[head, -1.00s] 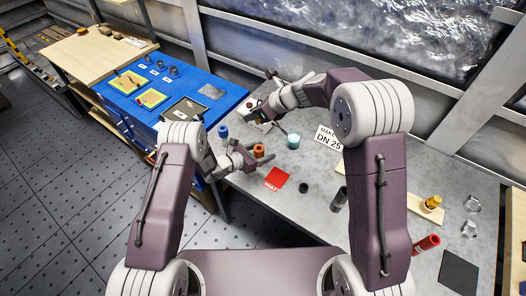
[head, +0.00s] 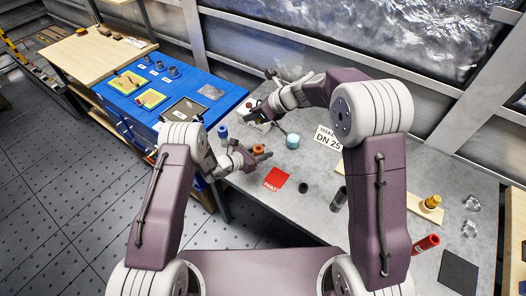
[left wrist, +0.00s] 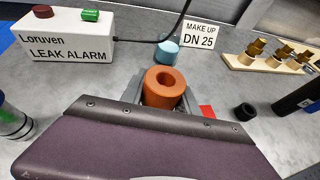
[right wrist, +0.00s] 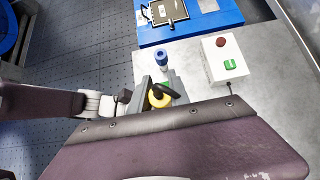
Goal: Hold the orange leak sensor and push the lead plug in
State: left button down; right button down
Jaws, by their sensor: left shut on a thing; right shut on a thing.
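The orange leak sensor (left wrist: 163,88), a short cylinder with a round hole in its top, stands upright between the jaws of my left gripper (left wrist: 160,100), which is shut on it. In the head view the sensor (head: 258,149) is at my left gripper (head: 257,156), over the table's left part. My right gripper (right wrist: 158,98) is shut on the yellow lead plug (right wrist: 158,101), which has a black lead on it. In the head view my right gripper (head: 258,115) is beyond the left one, by the alarm box. The plug is apart from the sensor.
The white leak alarm box (left wrist: 68,40) has a red button and a green part on top. A cyan piece (left wrist: 166,52) and the DN 25 sign (left wrist: 200,36) stand beyond the sensor. A blue-topped piece (right wrist: 161,58) stands near the right gripper. A red mat (head: 276,179) lies nearby.

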jog(key=shift+f, duration=0.1)
notch_tip(320, 180, down, 8)
jog(key=shift+d+r, duration=0.1)
jog(key=shift+f, duration=1.9)
jog(key=shift+f, duration=1.05)
jog(key=c, duration=1.2)
grip_release()
jog(key=shift+o, duration=0.3)
jog(key=shift+s+f, duration=0.1)
jog(key=shift+s, duration=0.05)
pick_arm(q)
jog(key=shift+d, duration=0.1)
pick_arm(e)
jog(key=shift+c, duration=0.2)
jog(key=shift+o, duration=0.6)
jog(key=shift+s, duration=0.1)
